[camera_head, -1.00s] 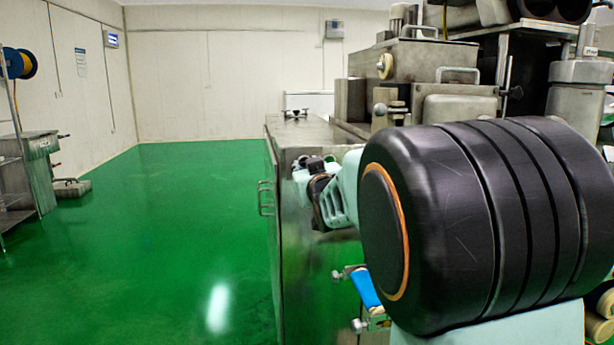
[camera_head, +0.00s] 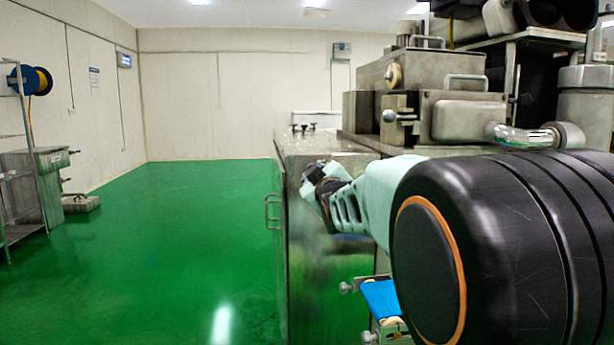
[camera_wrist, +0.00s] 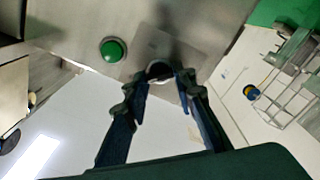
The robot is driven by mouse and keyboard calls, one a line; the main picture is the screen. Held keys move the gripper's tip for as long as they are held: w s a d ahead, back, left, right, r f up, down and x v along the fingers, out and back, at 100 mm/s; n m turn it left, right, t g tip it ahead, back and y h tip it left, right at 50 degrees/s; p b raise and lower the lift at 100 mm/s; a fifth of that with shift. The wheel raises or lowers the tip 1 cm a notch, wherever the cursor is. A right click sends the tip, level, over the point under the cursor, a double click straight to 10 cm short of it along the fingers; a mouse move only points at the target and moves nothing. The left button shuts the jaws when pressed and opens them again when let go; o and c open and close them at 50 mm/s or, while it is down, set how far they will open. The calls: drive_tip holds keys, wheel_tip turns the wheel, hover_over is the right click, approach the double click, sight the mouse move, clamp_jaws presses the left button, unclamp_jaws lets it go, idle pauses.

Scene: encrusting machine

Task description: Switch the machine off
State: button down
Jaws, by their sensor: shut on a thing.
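The steel machine (camera_head: 340,255) stands right of centre in the head view. In the wrist view, its metal panel (camera_wrist: 75,28) bears a round green button (camera_wrist: 113,50) and, to the right, a dark round knob (camera_wrist: 159,69) with a light rim. My gripper (camera_wrist: 161,80) has its two fingers on either side of this knob and is shut on it. The green button is just left of the fingers, apart from them. In the head view my gripper (camera_head: 321,180) is at the machine's side, partly hidden by my arm; the knob and button are not seen there.
Open green floor (camera_head: 180,240) lies left of the machine. A door handle (camera_head: 271,211) sticks out from its side. A blue conveyor belt (camera_head: 382,298) is below my arm. A steel rack (camera_head: 22,165) stands at the far left.

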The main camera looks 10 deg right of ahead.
drive_tip(key=c, duration=1.6)
unclamp_jaws()
wheel_tip(320, 180, up, 10)
